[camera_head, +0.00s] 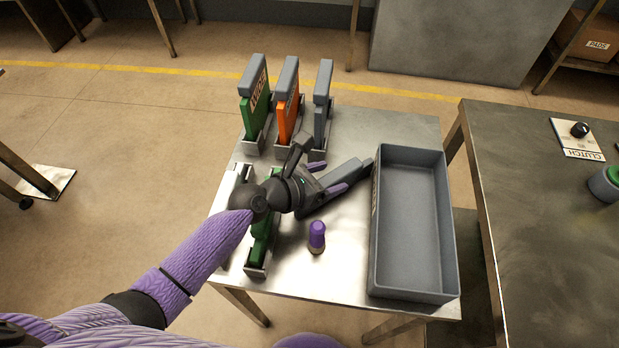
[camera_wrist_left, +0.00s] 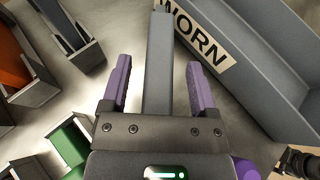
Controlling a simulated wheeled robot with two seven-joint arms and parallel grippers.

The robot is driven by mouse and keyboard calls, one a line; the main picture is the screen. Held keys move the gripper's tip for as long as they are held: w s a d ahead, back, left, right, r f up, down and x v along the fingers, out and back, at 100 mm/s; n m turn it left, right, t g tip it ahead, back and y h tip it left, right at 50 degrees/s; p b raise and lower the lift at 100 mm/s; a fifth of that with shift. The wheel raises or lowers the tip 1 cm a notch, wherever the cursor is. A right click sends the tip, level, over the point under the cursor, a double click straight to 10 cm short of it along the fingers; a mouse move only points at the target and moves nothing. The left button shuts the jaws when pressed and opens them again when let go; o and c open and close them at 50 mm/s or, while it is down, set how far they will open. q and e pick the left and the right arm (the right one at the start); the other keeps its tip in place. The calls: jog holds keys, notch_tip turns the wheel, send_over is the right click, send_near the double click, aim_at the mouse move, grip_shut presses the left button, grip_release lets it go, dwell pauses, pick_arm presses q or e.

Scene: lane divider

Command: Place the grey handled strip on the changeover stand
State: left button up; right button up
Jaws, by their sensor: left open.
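A grey strip (camera_head: 316,203) lies on the metal table beside the grey bin. Its long grey bar (camera_wrist_left: 159,65) runs between my left fingers in the left wrist view. My left gripper (camera_head: 334,178) is over this strip, open, with a purple finger on each side and gaps to the bar. Another grey strip (camera_head: 319,115) with a grey handle stands upright in a rear holder. I cannot tell for certain which holder is the changeover stand. A front holder (camera_head: 256,271) carries a green strip (camera_head: 260,250), partly hidden by my left arm. My right gripper is not seen.
Green (camera_head: 255,118) and orange (camera_head: 287,118) strips stand upright in the rear holders. The bin (camera_head: 376,255), marked WORN, fills the table's right side. A purple-topped peg (camera_head: 317,234) stands near the gripper. A second table (camera_head: 545,240) is at right.

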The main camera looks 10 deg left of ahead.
pick_arm(q)
jog(key=p+v, duration=0.2)
jog(key=v, duration=0.9)
jog(key=shift+p, duration=0.3)
jog(key=shift+s+a, duration=0.1)
